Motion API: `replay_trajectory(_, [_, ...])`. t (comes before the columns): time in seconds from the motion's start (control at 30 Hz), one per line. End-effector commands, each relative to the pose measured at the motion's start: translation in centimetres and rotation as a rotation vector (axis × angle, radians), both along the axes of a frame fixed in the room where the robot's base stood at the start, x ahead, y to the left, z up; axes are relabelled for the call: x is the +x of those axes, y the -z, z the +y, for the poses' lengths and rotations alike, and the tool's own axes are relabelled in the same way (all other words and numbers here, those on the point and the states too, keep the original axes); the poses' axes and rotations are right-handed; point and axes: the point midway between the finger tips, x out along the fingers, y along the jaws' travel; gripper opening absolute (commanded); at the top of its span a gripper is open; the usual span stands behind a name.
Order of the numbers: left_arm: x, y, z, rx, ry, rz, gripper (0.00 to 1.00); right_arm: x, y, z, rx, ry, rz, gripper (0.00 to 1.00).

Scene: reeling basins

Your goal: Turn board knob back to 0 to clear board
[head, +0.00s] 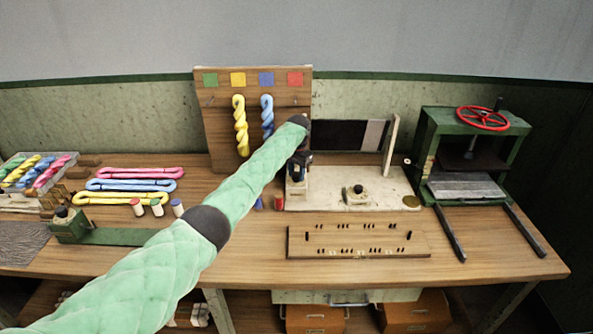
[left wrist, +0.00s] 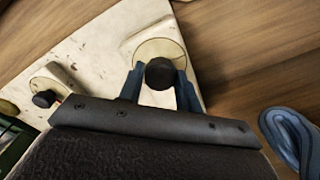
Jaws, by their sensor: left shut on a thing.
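A cream base board (head: 400,190) with a dark upright panel (head: 340,134) stands at the back centre of the bench. My left gripper (head: 299,160) reaches down to the left end of this base. In the left wrist view, its two blue-grey fingers (left wrist: 160,85) are shut on a black knob (left wrist: 159,73), which stands on a round pale dial (left wrist: 165,50). The dial's markings cannot be read. A second black knob (left wrist: 45,99) sits on the same base, and it also shows in the head view (head: 359,190). My right gripper is not in view.
A wooden pegboard (head: 228,85) with yellow and blue twisted skeins stands behind my left arm. A wooden strip with pins (head: 359,252) lies in front of the base. A green press with a red wheel (head: 483,118) stands right. Coloured skeins (head: 134,185) lie left.

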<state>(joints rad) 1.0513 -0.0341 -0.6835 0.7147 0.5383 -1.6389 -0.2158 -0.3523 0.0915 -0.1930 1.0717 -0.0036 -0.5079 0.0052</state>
Motion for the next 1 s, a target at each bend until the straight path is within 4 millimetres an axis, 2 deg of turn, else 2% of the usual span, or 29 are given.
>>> replay_trajectory(1.0, [0.2,-0.3,-0.1,-0.002,-0.932,-0.002,0.11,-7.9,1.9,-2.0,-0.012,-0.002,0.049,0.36])
